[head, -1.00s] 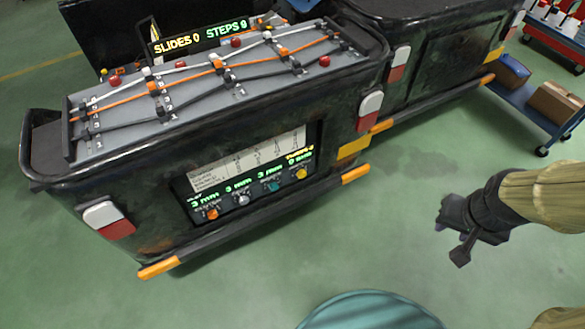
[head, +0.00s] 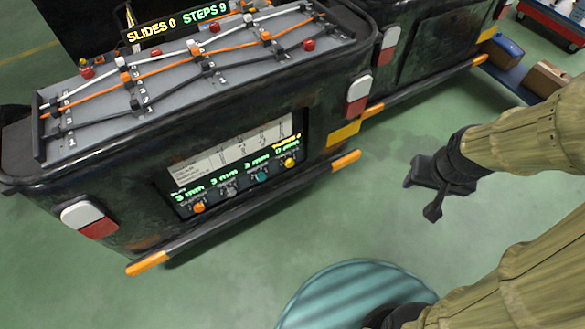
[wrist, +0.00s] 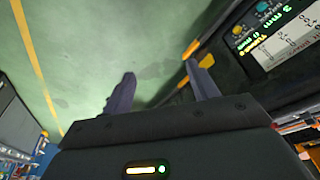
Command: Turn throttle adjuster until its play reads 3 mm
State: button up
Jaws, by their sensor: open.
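The yellow knob (head: 289,162) is at the right end of a row on the display panel (head: 235,172) in the black vehicle's side. Yellow text above it seems to name the throttle; its reading is too blurred to tell. The yellow knob also shows in the wrist view (wrist: 237,31), with the teal knob (wrist: 263,6) beside it. My gripper (head: 427,190) is open and empty, right of the panel and well apart from it. In the wrist view its fingers (wrist: 165,85) are spread over green floor.
Orange (head: 199,208), grey (head: 231,193) and teal (head: 261,176) knobs sit left of the yellow one, under green readings that look like 3 mm. An orange-ended bumper bar (head: 345,160) juts out below the panel. Green floor (head: 385,225) is free between vehicle and gripper.

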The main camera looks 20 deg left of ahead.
jog(key=w+a+f+n+t+y+b, duration=0.1)
jog(key=w+a+f+n+t+b, duration=0.15)
jog(key=w+f+b, duration=0.4)
jog(key=w+a+f+n+t+y+b, duration=0.1)
jog(key=w+a+f+b, duration=0.3)
jog(key=f+b, duration=0.5)
jog(key=w+a+f+n+t+y+b, duration=0.1)
jog(key=w+a+f+n+t+b, duration=0.25)
jog(key=f, duration=0.75)
jog(key=w+a+f+y+b, duration=0.1)
jog(key=a+f+y+b, duration=0.2)
jog(key=a+f+b, duration=0.2)
jog(key=a+f+n+t+y+b, duration=0.1)
jog(key=a+f+y+b, duration=0.3)
jog(key=f+b, duration=0.7)
jog(key=w+a+f+n+y+b, duration=0.1)
jog(key=a+f+y+b, duration=0.2)
jog(key=a+f+b, duration=0.4)
notch_tip(320, 180, down, 4)
jog(key=shift+w+r+y+b, duration=0.1)
jog(key=shift+w+y+b, duration=0.25)
jog(key=shift+b, duration=0.35)
